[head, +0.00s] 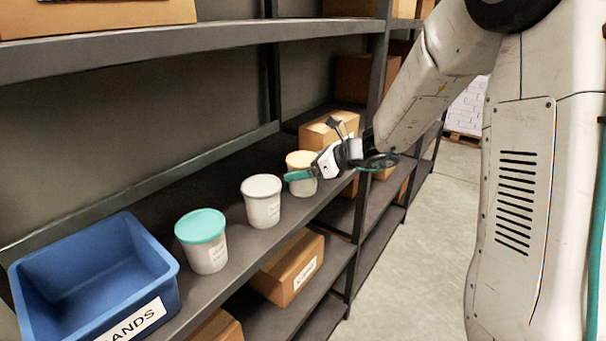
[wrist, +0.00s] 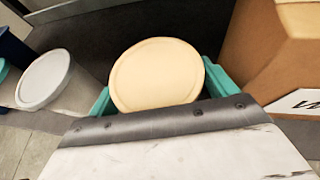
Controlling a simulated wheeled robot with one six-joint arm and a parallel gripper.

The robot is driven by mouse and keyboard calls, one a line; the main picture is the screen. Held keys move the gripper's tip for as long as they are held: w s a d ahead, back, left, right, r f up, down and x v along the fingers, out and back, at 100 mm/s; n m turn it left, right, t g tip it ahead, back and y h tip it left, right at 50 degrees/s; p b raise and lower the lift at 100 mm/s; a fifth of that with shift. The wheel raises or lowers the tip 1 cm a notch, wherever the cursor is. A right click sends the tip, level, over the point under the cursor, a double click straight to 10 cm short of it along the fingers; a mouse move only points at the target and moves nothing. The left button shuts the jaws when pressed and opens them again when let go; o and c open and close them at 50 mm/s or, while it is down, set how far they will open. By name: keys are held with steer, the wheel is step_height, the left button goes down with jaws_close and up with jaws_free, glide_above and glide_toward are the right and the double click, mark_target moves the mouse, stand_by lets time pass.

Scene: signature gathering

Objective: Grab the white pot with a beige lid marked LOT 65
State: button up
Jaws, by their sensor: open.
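The white pot with a beige lid (head: 299,160) stands on the dark shelf, furthest right in the row of pots. Its lid (wrist: 157,75) fills the middle of the wrist view; its label cannot be read here. My gripper (head: 297,176) is at this pot, with one teal finger showing in front of it in the head view. In the wrist view my gripper (wrist: 160,91) is open, with a teal finger on each side of the lid. Whether the fingers touch the pot cannot be told.
A grey-lidded pot (head: 262,201) and a teal-lidded pot (head: 205,241) stand to the left on the same shelf. A blue bin (head: 150,254) is at the far left. A cardboard box (wrist: 272,55) is close to the right finger. An upper shelf (head: 130,44) runs overhead.

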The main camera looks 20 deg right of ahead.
steer(key=shift+a, duration=0.1)
steer(key=c, duration=1)
steer(key=shift+r, duration=0.15)
steer(key=shift+c, duration=0.2)
